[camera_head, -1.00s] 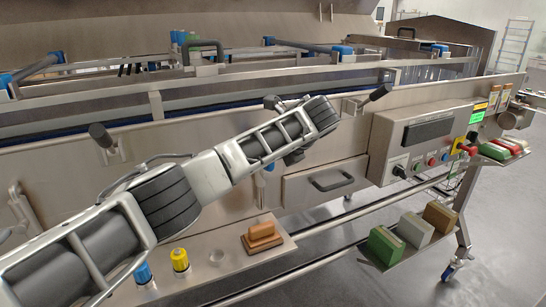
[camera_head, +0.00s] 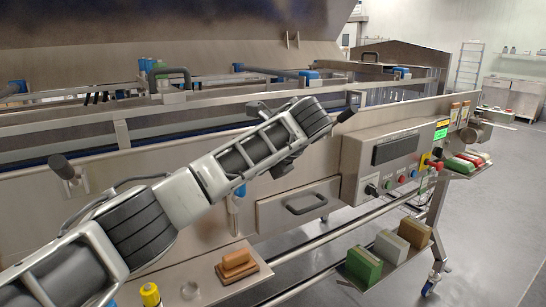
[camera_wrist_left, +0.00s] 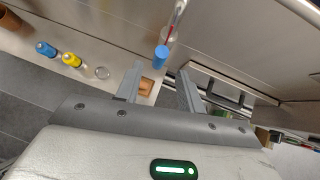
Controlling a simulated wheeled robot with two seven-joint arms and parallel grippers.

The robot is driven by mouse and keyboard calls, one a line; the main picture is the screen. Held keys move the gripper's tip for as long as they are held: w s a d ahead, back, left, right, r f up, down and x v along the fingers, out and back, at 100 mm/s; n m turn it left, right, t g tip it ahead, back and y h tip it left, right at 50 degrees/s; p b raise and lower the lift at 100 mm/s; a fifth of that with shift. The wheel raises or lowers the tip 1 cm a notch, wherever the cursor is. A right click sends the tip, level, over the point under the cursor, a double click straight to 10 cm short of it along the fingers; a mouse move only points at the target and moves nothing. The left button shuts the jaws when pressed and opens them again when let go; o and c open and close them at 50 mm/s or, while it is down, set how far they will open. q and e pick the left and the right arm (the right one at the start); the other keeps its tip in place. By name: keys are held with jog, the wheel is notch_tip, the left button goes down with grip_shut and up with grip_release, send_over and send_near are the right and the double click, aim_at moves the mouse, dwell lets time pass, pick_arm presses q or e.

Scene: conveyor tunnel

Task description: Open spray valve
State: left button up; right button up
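A blue handle or cap (camera_wrist_left: 161,55) on a thin pipe with a red line hangs on the machine's front. It is probably the spray valve, and it also shows partly behind my arm in the head view (camera_head: 239,191). My left gripper (camera_wrist_left: 160,70) is open and empty, with its two fingers apart. In the wrist view the blue cap appears between and just beyond the fingertips. I cannot tell whether they touch. In the head view the gripper is mostly hidden behind the forearm. My right gripper is not in view.
A drawer (camera_head: 298,205) and a control panel (camera_head: 395,155) are on the machine's front. A low shelf holds a brown block (camera_head: 237,265) and a yellow bottle (camera_head: 150,294). Green, grey and brown blocks (camera_head: 390,248) sit on a lower tray. Open floor lies at right.

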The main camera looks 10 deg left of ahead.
pick_arm(q)
jog(key=p+v, duration=0.1)
jog(key=v, duration=0.8)
jog(key=shift+s+d, duration=0.1)
jog(key=shift+s, duration=0.05)
